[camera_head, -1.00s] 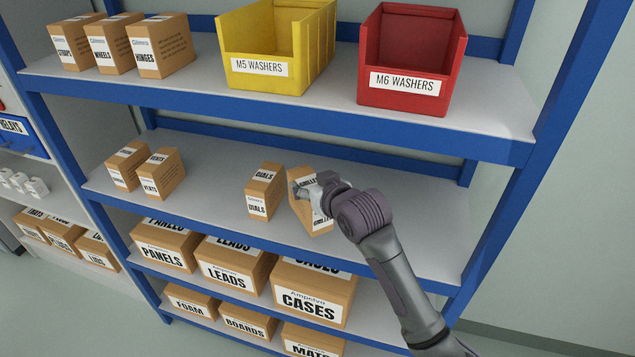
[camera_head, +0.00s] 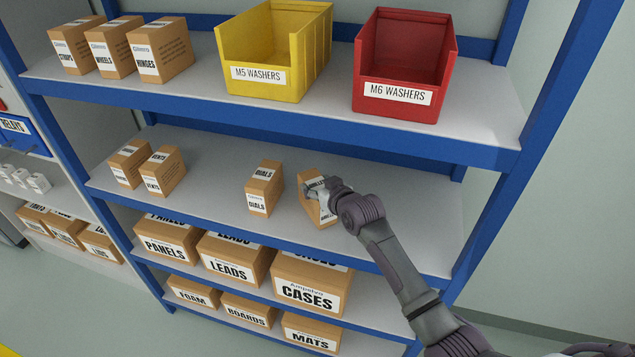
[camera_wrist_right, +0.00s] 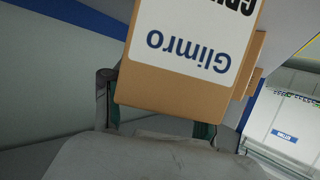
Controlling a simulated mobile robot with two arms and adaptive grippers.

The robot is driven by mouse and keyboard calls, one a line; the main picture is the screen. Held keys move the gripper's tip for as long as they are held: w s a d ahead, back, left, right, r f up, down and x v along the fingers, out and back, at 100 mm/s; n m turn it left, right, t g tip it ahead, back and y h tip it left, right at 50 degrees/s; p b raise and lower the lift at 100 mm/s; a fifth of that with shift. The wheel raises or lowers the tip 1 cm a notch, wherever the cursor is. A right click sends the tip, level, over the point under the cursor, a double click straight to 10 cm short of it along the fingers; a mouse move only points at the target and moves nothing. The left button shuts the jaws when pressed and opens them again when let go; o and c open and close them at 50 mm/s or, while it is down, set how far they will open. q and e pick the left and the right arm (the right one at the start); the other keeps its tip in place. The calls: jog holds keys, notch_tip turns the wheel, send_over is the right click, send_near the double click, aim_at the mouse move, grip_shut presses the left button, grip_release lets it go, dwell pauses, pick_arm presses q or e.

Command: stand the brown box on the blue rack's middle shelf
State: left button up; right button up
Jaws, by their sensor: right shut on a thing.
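The brown box (camera_head: 314,207) with white labels is at the blue rack's middle shelf (camera_head: 225,208), right of the DIALS box. My right gripper (camera_head: 321,187) is shut on this box near its top. The box looks slightly tilted, and I cannot tell whether its base touches the shelf. In the right wrist view the box (camera_wrist_right: 175,88) fills the upper middle, its Glimro label upside down, with the finger pads at its sides. My left gripper is not in view.
The DIALS box (camera_head: 264,188) stands close on the left. Two small boxes (camera_head: 162,172) stand farther left. The middle shelf is clear to the right. Above are a yellow bin (camera_head: 272,85) and a red bin (camera_head: 400,100); larger boxes such as CASES (camera_head: 308,290) are below.

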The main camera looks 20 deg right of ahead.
jog(key=o, duration=1.4)
jog(key=shift+f, duration=0.15)
jog(key=shift+r, duration=0.25)
jog(key=shift+s, duration=0.3)
jog(key=b+v, duration=0.2)
jog(key=v, duration=0.9)
jog(key=shift+s+r, duration=0.15)
jog(key=shift+s, duration=0.05)
